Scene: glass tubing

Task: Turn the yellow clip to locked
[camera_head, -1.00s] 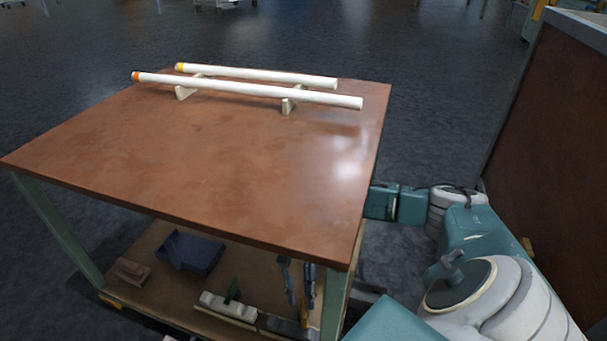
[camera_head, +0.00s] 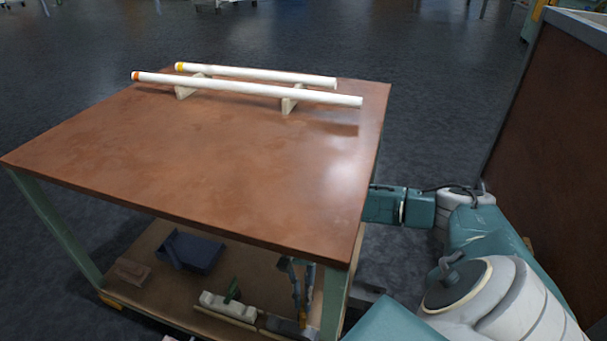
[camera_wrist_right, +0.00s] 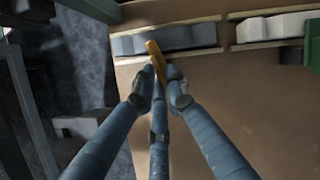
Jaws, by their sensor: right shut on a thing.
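The yellow clip (camera_wrist_right: 155,56) shows in the right wrist view as a short orange-yellow bar, tilted with its far end to the upper left. It stands in front of a grey block (camera_wrist_right: 190,35). My right gripper (camera_wrist_right: 163,82) has its dark blue fingers drawn together on the clip's near end, which they partly hide. In the head view my right gripper (camera_head: 301,312) is over the lower shelf at its right end, beside the grey block; the clip cannot be made out there. My left gripper is in neither view.
The lower shelf (camera_head: 175,290) also holds a dark blue bin (camera_head: 200,254), a brown block (camera_head: 132,270) and a pale block with a green part (camera_head: 228,306). The table top (camera_head: 215,165) above carries two white tubes on supports; its front is clear.

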